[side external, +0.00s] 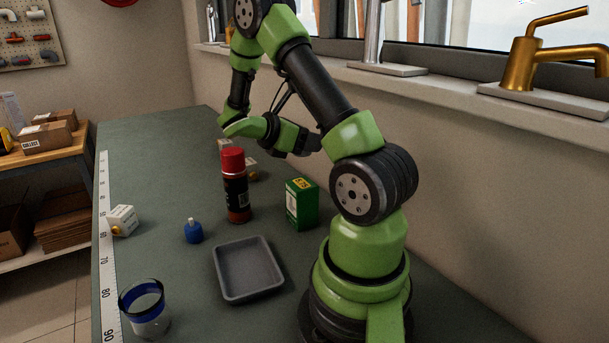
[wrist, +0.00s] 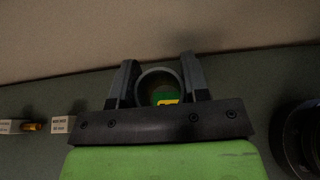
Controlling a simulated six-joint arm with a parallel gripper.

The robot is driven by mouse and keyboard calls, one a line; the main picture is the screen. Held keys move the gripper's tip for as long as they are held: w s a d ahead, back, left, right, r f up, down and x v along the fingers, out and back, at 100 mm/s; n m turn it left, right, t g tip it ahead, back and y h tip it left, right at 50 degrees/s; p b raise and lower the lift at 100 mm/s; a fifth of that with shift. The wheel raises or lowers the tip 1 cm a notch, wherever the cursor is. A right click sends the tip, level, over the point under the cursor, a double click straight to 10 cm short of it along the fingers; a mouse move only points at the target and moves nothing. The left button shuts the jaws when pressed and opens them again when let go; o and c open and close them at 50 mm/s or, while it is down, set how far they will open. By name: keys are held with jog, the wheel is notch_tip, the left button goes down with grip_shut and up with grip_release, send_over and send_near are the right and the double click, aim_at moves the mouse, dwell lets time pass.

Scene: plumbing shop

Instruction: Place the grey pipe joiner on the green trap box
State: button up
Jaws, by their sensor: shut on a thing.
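My gripper (wrist: 159,82) is shut on the grey pipe joiner (wrist: 141,86), a ring held between its two fingers in the wrist view. Through the ring's opening I see green and yellow of the green trap box, lying beyond it. In the side view the green trap box (side external: 301,204) stands upright on the bench, left of my arm's base, with a yellow patch near its top. My gripper (side external: 308,144) is above the box's level there. The joiner cannot be made out in the side view.
A red-capped can (side external: 235,187) stands left of the box. A grey tray (side external: 247,290), a blue bottle (side external: 193,232), a white box (side external: 122,220) and a blue-banded cup (side external: 147,310) are on the bench. The window wall runs close along the right.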

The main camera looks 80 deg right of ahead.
aim_at(307, 181)
notch_tip(307, 181, down, 7)
jog(key=shift+f, duration=0.1)
jog(key=shift+f, duration=0.1)
dwell(0.4)
jog(key=o, duration=0.9)
